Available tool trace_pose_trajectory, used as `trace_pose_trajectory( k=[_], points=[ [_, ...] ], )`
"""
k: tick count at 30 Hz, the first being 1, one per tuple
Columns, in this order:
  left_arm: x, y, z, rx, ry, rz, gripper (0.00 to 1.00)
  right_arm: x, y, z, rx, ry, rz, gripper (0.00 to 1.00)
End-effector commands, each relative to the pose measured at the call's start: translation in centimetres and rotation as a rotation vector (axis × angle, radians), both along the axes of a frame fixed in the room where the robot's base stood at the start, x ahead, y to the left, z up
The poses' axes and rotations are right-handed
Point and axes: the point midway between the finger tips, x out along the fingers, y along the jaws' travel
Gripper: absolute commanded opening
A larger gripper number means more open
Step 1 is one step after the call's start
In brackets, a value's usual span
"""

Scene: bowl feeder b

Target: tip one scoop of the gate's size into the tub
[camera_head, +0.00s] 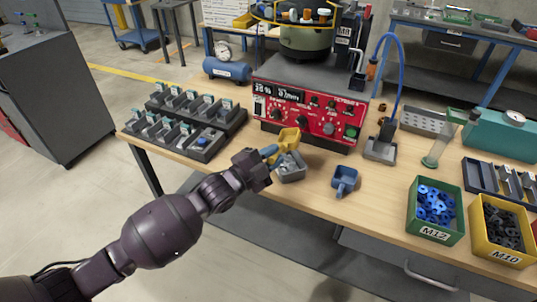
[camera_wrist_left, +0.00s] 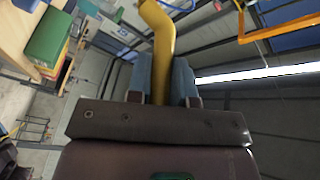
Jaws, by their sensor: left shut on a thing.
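My left gripper (camera_head: 270,153) is shut on the handle of a yellow scoop (camera_head: 289,138). The scoop is above a small grey tray (camera_head: 291,178), in front of the red control box. In the left wrist view the yellow handle (camera_wrist_left: 163,45) stands between the two blue-grey fingers (camera_wrist_left: 163,82). What is inside the scoop cannot be made out. A blue scoop (camera_head: 344,181) lies on the table to the right. A green bin (camera_head: 435,236) marked M12 holds blue pieces. A yellow bin (camera_head: 505,257) marked M10 holds dark pieces. My right gripper is not in view.
The red control box (camera_head: 308,118) stands behind the scoop, with the bowl feeder (camera_head: 305,42) above it. A dark rack (camera_head: 190,140) of small parts is at left. A grey stand (camera_head: 380,150) with a blue hose is at right. The table front (camera_head: 375,208) is clear.

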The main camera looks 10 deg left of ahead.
Motion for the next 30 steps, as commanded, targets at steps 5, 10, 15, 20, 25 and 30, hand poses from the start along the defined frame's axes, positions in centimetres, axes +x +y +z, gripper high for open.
trace_pose_trajectory(
  k=[5, 10, 15, 20, 25, 30],
  points=[
    [0.0, -0.4, 1.4, 0.110, -0.024, 0.000, 0.00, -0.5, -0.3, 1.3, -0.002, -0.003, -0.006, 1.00],
    [0.0, -0.7, 1.7, 0.176, -0.034, 0.000, 0.00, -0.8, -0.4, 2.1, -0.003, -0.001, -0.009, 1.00],
    [-0.1, -0.9, 1.9, 0.235, -0.042, -0.001, 0.00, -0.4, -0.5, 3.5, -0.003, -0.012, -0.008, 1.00],
    [-0.1, -1.0, 2.0, 0.278, -0.045, -0.001, 0.00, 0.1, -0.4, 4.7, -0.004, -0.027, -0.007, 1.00],
    [-0.2, -1.1, 1.9, 0.297, -0.048, -0.001, 0.00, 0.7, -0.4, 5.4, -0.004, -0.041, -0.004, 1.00],
    [-0.2, -1.1, 1.8, 0.298, -0.047, -0.001, 0.00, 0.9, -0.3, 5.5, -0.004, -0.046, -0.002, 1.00]
  ],
)
